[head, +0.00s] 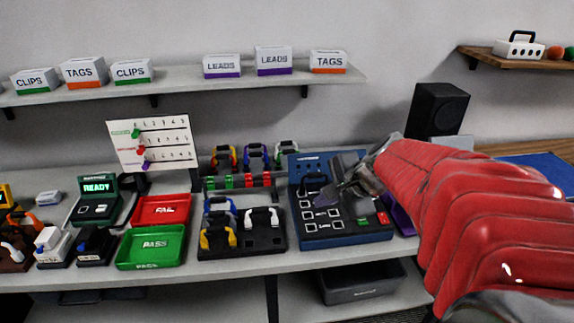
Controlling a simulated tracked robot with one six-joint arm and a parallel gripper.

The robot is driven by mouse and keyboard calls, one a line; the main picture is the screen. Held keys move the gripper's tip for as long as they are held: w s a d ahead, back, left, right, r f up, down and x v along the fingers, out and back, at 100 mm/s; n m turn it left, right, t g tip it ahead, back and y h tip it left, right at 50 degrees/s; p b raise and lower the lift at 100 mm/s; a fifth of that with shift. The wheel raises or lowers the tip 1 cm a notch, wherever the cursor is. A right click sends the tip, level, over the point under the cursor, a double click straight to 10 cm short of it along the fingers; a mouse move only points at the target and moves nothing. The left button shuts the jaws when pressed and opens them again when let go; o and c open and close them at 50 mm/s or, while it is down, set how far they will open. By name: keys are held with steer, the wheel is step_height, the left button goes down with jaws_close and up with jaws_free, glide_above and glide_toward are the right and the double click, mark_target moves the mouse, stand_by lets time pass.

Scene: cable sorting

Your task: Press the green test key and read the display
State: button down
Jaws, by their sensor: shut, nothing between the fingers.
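A tester (95,209) with a dark green front stands at the left of the bench. Its lit display (97,187) reads READY in green. The markings and keys below the display are too small to tell apart. A blue panel (345,238) with several white-outlined squares lies right of centre. A small green key or patch (383,218) shows at its lower right, beside a red one (361,222).
A red FAIL tray (161,209) and a green PASS tray (136,254) lie right of the tester. Black racks with coloured cables (240,249) stand between the trays and the panel. A white chart (152,142) stands behind. A shelf (190,84) with labelled boxes hangs above.

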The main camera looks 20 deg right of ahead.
mark_target(365, 223)
steer(key=d+f+m+t+h, duration=0.1)
steer(key=d+f+m+h, duration=0.1)
steer(key=d+m, duration=0.7)
steer(key=w+d, duration=0.1)
steer(key=d, duration=0.5)
steer(key=shift+d+f, duration=0.15)
steer(key=shift+d, duration=0.25)
steer(key=shift+f, duration=0.1)
steer(key=shift+f, duration=4.3)
steer(key=shift+f, duration=0.75)
steer(key=shift+r, duration=0.8)
steer(key=shift+r, duration=2.5)
